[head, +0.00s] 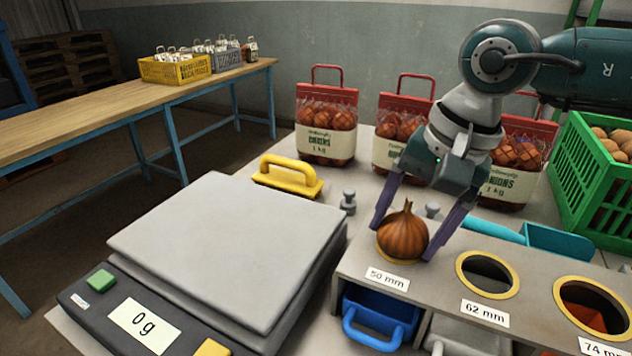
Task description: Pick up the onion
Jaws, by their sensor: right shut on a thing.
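The onion (403,236) is brown and round with a pointed top. It sits upright at the 50 mm hole of the grey sizing board (438,281), whose yellow ring shows around its base. My right gripper (413,234) comes down from above, with one purple finger on each side of the onion, and is shut on it. I cannot tell whether the onion touches the ring. My left gripper is not in view.
A scale (227,246) reading 0 g is at left. Red-topped onion bags (326,117) stand behind, with a yellow-handled tool (288,177) before them. A green crate (588,184) is at right. Further holes are at 62 mm (487,276) and 74 mm (590,306).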

